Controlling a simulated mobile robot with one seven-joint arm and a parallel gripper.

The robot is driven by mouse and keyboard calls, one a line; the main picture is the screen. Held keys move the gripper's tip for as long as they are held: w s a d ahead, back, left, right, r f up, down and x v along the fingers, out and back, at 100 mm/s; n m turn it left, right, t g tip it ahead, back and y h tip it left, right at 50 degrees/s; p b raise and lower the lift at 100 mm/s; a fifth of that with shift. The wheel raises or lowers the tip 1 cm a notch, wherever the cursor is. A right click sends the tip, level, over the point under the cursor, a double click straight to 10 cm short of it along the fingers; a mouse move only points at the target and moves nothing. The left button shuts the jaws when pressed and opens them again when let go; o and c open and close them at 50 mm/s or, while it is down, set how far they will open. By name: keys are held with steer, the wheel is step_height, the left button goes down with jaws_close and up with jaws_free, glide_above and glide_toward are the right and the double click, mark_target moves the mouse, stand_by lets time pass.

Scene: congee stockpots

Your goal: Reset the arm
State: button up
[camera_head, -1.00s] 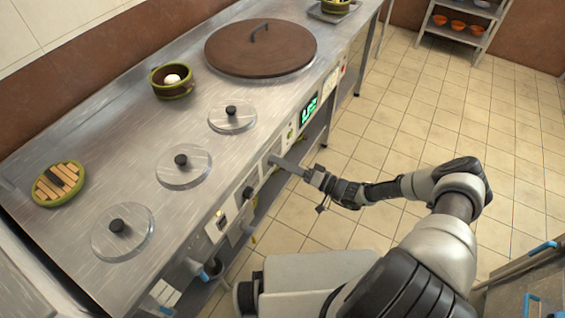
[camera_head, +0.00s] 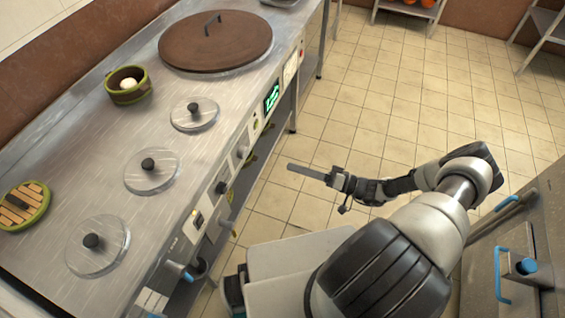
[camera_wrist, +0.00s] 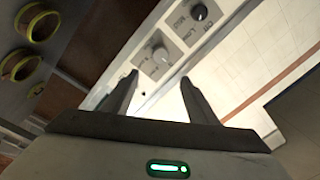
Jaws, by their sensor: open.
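My gripper (camera_head: 308,171) is off the front of the steel cooking counter (camera_head: 150,118), over the tiled floor, with my arm bent at the right. In the wrist view my gripper (camera_wrist: 158,88) shows two dark fingers spread apart with nothing between them. Beyond the fingertips is the counter's front panel with a light grey knob (camera_wrist: 160,55) and a dark knob (camera_wrist: 199,12). The gripper looks clear of the counter, touching nothing.
On the counter are several round steel lids (camera_head: 152,170), a large brown lid (camera_head: 215,40), a green-rimmed pot (camera_head: 127,85) holding something white, and a slatted round trivet (camera_head: 22,205). A steel cabinet (camera_head: 520,250) with blue handles stands at the right. The middle floor (camera_head: 400,110) is clear.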

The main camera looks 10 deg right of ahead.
steer(key=shift+s+d, duration=0.35)
steer(key=shift+d, duration=0.25)
steer(key=s+a+r+n+g+h, duration=0.15)
steer(key=r+g+h, duration=0.4)
steer(key=r, duration=0.75)
steer(key=s+r+n+g+h, duration=0.25)
steer(key=r+g+h, duration=0.3)
steer(key=r, duration=0.75)
steer(key=s+a+r+m+t+h, duration=0.2)
steer(key=s+r+t, duration=0.1)
steer(key=s+r, duration=0.55)
steer(key=s+a+r+m+t+h, duration=0.1)
steer(key=s+r+m+t+h, duration=0.25)
steer(key=r, duration=0.75)
step_height(320, 180, up, 17)
steer(key=s+p, duration=0.2)
steer(key=p, duration=1.6)
steer(key=shift+r+n+y, duration=0.2)
steer(key=shift+n+y, duration=0.15)
steer(key=shift+n, duration=0.1)
